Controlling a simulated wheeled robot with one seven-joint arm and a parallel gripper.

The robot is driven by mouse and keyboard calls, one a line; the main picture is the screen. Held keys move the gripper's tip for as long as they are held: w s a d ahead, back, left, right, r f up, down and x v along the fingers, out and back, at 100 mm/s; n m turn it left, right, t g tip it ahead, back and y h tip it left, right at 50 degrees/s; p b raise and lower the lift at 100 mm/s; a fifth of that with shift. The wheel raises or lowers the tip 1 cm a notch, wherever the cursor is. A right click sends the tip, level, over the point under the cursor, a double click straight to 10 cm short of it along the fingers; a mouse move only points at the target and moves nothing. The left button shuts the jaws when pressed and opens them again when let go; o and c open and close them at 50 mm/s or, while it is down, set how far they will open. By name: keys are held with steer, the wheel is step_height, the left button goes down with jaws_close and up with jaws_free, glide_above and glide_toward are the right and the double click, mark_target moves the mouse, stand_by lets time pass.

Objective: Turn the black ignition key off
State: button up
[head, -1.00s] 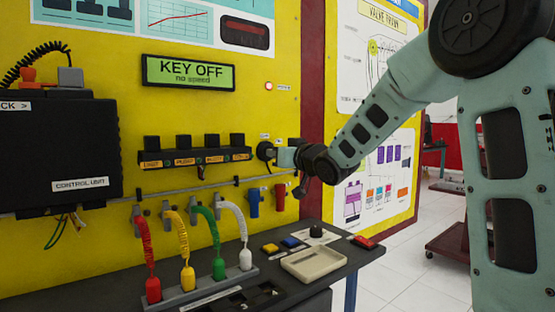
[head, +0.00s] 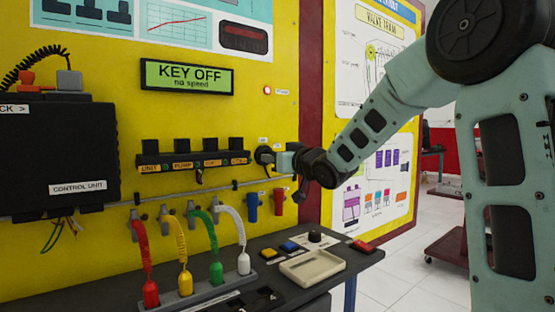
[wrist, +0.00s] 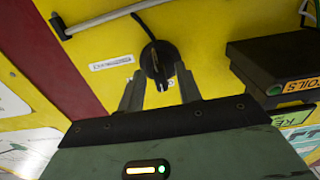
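The black ignition key switch (head: 263,154) is on the yellow panel, right of the row of labelled modules. In the wrist view the round black switch (wrist: 155,58) has a key standing out towards me, and the key's exact angle is hard to read. My gripper (head: 284,159) is right at the switch in the head view. In the wrist view its two fingers (wrist: 158,80) are apart, one on each side of the key, with visible gaps. The display (head: 187,77) reads "KEY OFF, no speed".
A row of labelled modules (head: 192,159) is left of the switch. A grey rail runs below, with blue (head: 252,204) and red (head: 279,201) holders. The bench has coloured leads, buttons and a beige tray (head: 310,267). The black control unit (head: 62,150) is at far left.

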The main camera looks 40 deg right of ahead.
steer(key=s+p, duration=0.1)
steer(key=s, duration=1.6)
steer(key=shift+s+d, duration=0.2)
steer(key=shift+d, duration=0.1)
